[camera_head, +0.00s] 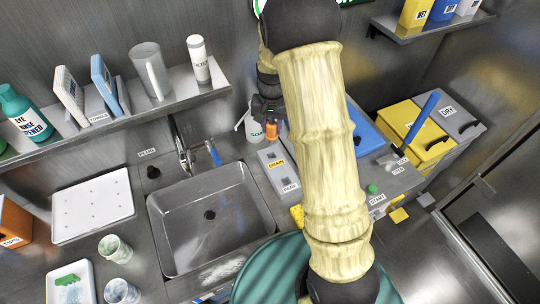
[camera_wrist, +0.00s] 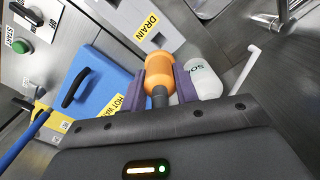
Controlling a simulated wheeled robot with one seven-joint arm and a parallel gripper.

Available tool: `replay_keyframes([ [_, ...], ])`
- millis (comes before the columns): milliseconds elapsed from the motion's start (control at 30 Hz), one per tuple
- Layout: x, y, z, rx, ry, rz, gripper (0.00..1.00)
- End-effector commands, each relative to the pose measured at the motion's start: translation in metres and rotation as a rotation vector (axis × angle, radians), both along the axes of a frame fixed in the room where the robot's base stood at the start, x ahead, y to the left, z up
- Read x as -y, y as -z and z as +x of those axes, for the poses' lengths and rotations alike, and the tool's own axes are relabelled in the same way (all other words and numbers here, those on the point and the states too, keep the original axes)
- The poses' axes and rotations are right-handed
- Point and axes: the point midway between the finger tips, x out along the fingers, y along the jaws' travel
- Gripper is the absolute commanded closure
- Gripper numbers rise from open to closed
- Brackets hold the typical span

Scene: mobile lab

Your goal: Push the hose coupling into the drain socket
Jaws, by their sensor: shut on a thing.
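My gripper (camera_wrist: 160,80) is shut on the orange hose coupling (camera_wrist: 158,69), which sits between its two purple fingers with a dark stem toward the palm. In the head view the coupling (camera_head: 271,131) shows as a small orange piece below my dark gripper (camera_head: 270,118), above the far end of the grey socket block (camera_head: 280,177). The block carries a yellow DRAIN label and a white PARK label, with a dark opening near each. In the wrist view the block (camera_wrist: 118,22) lies just past the coupling. I cannot tell whether they touch.
A white soap bottle (camera_wrist: 203,82) stands close beside the fingers. A blue lid (camera_wrist: 97,80) lies on the other side. The sink (camera_head: 210,215) with its faucet (camera_head: 182,150) is left of the block. A shelf (camera_head: 130,105) with bottles hangs behind.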

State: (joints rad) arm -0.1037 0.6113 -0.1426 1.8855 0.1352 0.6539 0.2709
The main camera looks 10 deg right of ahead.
Motion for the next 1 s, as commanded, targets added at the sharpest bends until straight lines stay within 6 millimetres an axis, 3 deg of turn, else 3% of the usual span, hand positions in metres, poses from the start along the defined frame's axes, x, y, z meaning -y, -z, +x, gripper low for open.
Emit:
replay_keyframes([
  [267,0.000,0.002,0.000,-0.001,0.000,0.000,0.95],
  [667,0.000,0.060,0.000,-0.002,0.000,0.000,0.95],
  [1000,0.000,0.064,0.000,0.000,0.000,0.000,0.95],
])
